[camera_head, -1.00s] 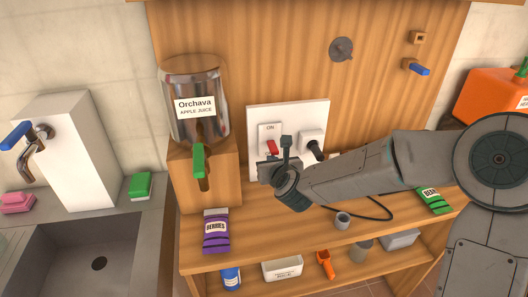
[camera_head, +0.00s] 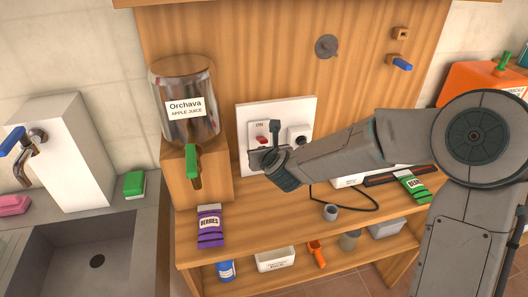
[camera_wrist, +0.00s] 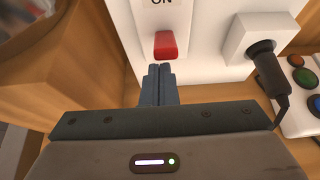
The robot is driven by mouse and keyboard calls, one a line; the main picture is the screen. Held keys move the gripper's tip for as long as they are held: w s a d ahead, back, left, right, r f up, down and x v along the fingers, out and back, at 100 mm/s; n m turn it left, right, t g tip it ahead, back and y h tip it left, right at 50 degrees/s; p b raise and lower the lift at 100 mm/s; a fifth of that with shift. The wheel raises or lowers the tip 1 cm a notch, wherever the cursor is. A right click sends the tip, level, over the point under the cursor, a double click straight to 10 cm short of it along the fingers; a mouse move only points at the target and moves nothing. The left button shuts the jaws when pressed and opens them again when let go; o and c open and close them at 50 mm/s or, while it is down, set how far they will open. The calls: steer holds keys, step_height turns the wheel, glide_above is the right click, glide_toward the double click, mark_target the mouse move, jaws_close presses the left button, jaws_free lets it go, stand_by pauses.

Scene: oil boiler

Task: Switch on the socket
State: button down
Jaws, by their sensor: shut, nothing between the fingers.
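The white socket panel (camera_head: 306,112) is mounted on the wooden back board. It carries a red switch (camera_head: 262,140) under an "ON" label and, to its right, an outlet with a black plug in it. In the wrist view the red switch (camera_wrist: 166,45) is just beyond the fingertips, with the black plug (camera_wrist: 266,60) to the right. My gripper (camera_wrist: 158,70) is shut and empty, its fingertips just below the switch; I cannot tell whether they touch it. In the head view my gripper (camera_head: 270,148) is in front of the panel and partly hides it.
A juice dispenser (camera_head: 184,100) on a wooden block stands close to the left of my gripper. A black cable runs from the plug.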

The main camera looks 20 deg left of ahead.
steer(key=shift+f, duration=0.1)
steer(key=b+v, duration=0.2)
steer(key=v, duration=0.7)
steer(key=shift+s+d+f+b, duration=0.2)
steer(key=shift+s+f+b, duration=0.1)
steer(key=shift+b, duration=0.1)
stand_by(0.7)
steer(key=s+d+f+n+g+h, duration=0.2)
steer(key=s+d+n, duration=0.1)
steer(key=d+n, duration=0.45)
steer(key=s+d+f+n+g+h, duration=0.2)
steer(key=d+n, duration=0.5)
steer(key=n, duration=0.2)
steer(key=s+d+r+n+g+h, duration=0.1)
steer(key=s+d+n+g, duration=0.3)
steer(key=s+d+n, duration=0.9)
steer(key=shift+s+d+r+h, duration=0.3)
steer(key=shift+s+d+h, duration=0.25)
steer(key=shift+d+h, duration=0.15)
